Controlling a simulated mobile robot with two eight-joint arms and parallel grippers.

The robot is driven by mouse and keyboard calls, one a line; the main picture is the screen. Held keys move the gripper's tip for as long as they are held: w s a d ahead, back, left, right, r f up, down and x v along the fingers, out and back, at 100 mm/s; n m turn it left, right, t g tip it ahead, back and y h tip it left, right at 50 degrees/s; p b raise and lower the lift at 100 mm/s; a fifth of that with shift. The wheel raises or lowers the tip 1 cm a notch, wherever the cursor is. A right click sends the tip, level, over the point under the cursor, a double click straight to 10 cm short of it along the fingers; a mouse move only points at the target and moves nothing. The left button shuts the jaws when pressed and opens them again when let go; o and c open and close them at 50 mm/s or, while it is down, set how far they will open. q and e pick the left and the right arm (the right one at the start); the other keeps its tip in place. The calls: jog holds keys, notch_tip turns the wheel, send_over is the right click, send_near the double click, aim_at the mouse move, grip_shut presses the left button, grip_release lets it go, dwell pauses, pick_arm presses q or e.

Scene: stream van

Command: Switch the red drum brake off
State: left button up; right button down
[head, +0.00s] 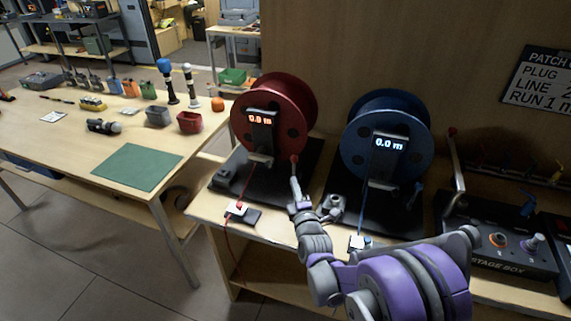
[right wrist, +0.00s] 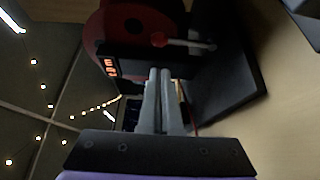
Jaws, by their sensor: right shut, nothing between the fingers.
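A small red knob (head: 294,158) shows at the drum's lower right. In the right wrist view the red knob (right wrist: 158,40) sits at the end of a short grey lever (right wrist: 190,43). I cannot tell which way the brake is set. My right gripper (head: 295,182) is shut and empty, its tips just below the knob. In the right wrist view its closed fingers (right wrist: 159,72) point toward the drum; contact is unclear. My left gripper is out of view.
A blue drum (head: 376,115) with its own display stands to the right, close to my right arm. A stage box (head: 497,245) with knobs is farther right. A red cable (head: 229,245) hangs over the bench front. The left table (head: 75,150) holds several items.

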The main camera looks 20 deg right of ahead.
aim_at(294, 169)
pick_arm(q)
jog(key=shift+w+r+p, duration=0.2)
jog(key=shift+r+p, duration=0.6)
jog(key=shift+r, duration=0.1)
pick_arm(e)
jog(key=w, duration=1)
jog(key=shift+d, duration=0.3)
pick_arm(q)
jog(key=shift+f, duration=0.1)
